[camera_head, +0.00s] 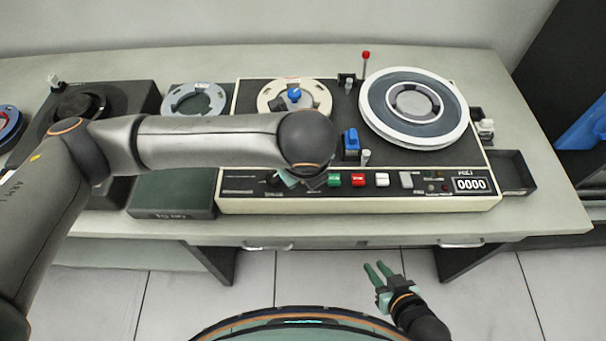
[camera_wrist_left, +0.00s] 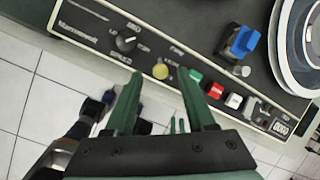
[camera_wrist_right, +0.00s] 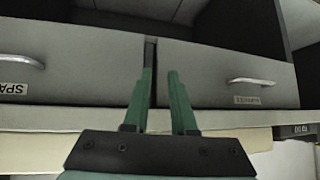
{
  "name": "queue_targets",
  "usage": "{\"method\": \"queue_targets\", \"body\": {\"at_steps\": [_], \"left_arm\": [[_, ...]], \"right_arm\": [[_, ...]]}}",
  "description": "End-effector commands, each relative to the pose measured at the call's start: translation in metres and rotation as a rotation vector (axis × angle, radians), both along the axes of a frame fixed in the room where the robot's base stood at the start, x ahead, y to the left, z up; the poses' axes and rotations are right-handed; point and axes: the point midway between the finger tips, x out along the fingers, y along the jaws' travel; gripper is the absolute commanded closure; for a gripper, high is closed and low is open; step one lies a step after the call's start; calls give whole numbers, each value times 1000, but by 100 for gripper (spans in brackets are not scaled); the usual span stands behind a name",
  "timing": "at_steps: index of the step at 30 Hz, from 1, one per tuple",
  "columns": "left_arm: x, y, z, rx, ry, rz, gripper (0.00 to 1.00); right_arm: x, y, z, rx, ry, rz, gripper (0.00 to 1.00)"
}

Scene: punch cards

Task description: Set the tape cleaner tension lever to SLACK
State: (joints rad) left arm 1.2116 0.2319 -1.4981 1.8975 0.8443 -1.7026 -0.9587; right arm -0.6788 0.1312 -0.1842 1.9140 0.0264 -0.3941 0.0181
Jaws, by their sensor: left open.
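The tape machine (camera_head: 400,197) stands on the desk with its black deck and cream front. I cannot tell by label which lever sets the tension. A red-tipped lever (camera_head: 366,56) stands upright at the back, and a blue block (camera_head: 351,139) sits mid-deck beside a short pale lever (camera_head: 365,156). The block also shows in the left wrist view (camera_wrist_left: 242,42). My right gripper (camera_head: 376,267) is open and empty before the desk.
Green, red and white buttons (camera_head: 357,180) line the panel, left of the 0000 counter (camera_head: 470,185). A large reel (camera_head: 450,105) covers the deck's right. A dark green box (camera_head: 172,193) stands left of the machine. Drawers with handles (camera_wrist_right: 250,81) face my right gripper.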

Motion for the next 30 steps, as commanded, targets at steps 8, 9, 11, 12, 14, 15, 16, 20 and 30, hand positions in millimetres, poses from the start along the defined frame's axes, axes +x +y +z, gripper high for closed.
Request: {"method": "queue_targets", "body": {"at_steps": [8,9,11,12,14,15,16,20,30], "left_arm": [[-21,-2,51,-1,-2,-1,45],[-22,-2,56,-2,-2,-2,45],[-25,-1,61,1,0,-2,45],[-26,-1,63,0,0,-1,45],[-27,-1,66,0,0,-1,45],[-27,-1,67,0,0,0,45],[-27,-1,67,1,-1,0,45],[-28,-1,67,1,1,0,45],[-27,-1,66,1,1,0,45]], "right_arm": [[0,0,2,0,0,0,75],[0,0,3,0,0,0,75],[0,0,3,0,0,0,75],[0,0,3,0,0,0,75],[0,0,3,0,0,0,75],[0,0,3,0,0,0,75],[0,0,3,0,0,0,75],[0,0,3,0,0,0,75],[0,0,3,0,0,0,75]]}}
